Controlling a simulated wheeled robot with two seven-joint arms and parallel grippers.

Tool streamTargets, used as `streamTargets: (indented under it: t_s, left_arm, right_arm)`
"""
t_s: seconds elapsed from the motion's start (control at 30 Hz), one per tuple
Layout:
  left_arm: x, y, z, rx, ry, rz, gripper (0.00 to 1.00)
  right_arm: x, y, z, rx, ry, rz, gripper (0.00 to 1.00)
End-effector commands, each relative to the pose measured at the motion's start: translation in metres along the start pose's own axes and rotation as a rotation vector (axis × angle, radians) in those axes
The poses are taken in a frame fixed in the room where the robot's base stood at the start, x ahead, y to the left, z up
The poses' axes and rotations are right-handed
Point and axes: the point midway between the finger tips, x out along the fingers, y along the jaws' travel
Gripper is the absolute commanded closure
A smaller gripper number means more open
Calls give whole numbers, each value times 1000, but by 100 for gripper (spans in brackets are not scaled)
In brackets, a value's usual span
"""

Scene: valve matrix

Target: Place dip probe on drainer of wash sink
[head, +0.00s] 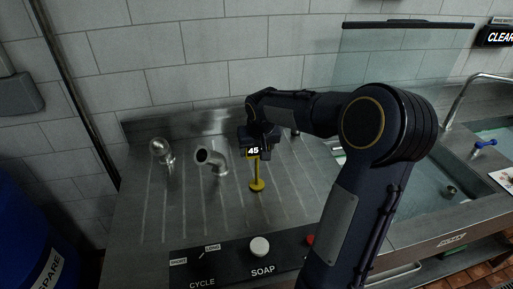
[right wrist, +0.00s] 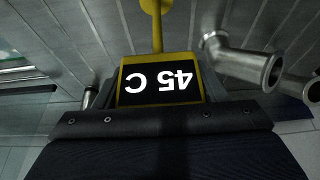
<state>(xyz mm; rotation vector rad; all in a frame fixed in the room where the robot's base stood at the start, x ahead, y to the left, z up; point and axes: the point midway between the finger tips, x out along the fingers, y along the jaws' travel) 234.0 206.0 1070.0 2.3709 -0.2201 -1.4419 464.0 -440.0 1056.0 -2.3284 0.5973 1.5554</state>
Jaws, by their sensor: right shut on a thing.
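The dip probe (head: 257,178) is yellow with a black display, and hangs upright below my right gripper (head: 256,146). Its lower end is over or on the grooved steel drainer (head: 185,210); I cannot tell whether it touches. In the right wrist view the probe's display (right wrist: 160,82) reads "45 C" upside down, with its yellow stem (right wrist: 157,25) beyond. My right gripper is shut on the probe; its fingers are mostly hidden. The wash sink basin (head: 400,205) lies to the right, partly behind my right arm. My left gripper is not in view.
Steel pipe fittings (head: 213,160) and (head: 161,152) stand on the drainer left of the probe. A control panel with a white SOAP knob (head: 260,247) is at the front edge. A tiled wall is behind. A blue barrel (head: 40,225) stands at left.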

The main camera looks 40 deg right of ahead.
Motion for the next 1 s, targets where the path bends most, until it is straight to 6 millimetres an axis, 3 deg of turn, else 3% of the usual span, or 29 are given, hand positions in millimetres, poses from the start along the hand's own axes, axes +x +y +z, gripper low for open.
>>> streamTargets:
  t_s: [0.3, 0.33, 0.5, 0.87, 1.0]
  left_arm:
    - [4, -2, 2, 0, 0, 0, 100]
    - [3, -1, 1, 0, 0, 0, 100]
    - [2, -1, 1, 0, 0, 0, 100]
    - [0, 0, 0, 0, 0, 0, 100]
    - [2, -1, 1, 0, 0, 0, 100]
  right_arm:
    - [4, 0, 1, 0, 1, 1, 59]
    - [3, 0, 1, 0, 0, 1, 32]
    - [2, 0, 1, 0, 0, 1, 13]
    - [-5, 0, -1, 0, 2, 0, 13]
    - [-27, 0, -1, 1, 6, 1, 13]
